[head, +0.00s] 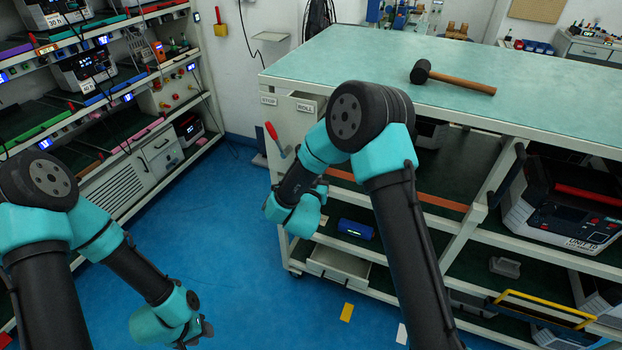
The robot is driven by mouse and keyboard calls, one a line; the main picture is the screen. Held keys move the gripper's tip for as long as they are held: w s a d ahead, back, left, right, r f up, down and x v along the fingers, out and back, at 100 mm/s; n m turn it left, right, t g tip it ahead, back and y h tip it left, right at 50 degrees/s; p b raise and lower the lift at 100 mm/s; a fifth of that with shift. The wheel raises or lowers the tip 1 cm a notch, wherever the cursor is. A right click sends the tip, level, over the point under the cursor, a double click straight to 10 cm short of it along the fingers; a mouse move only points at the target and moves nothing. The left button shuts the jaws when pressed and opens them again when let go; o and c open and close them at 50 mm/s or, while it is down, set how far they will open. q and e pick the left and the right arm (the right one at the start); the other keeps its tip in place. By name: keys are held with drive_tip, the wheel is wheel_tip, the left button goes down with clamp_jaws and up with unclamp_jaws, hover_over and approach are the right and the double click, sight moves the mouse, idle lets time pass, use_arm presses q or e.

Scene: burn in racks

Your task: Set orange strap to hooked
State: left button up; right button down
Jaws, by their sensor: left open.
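An orange strap (441,202) runs nearly level across the front of the upper shelf opening in the green-topped bench. My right arm hides its middle, and it is unclear how its ends are fastened. My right gripper (297,215) is in front of the bench's left part, left of and a little below the strap; its fingers are not clear enough to judge. My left gripper (203,332) is open, low over the blue floor and well away from the strap, with its fingers only partly seen.
A mallet (452,78) lies on the bench top (340,70). A red-handled lever (273,136) sticks out from the bench's left side. A drawer (338,266) stands open below. A rack (160,180) of devices stands left. Blue floor (225,210) is clear between.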

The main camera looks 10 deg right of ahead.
drive_tip(key=shift+w+a, duration=0.15)
drive_tip(key=shift+w, duration=0.05)
drive_tip(key=c, duration=1.2)
unclamp_jaws()
drive_tip(key=shift+a, duration=0.15)
drive_tip(key=shift+s, duration=0.1)
drive_tip(key=v, duration=1.7)
drive_tip(key=shift+s, duration=0.15)
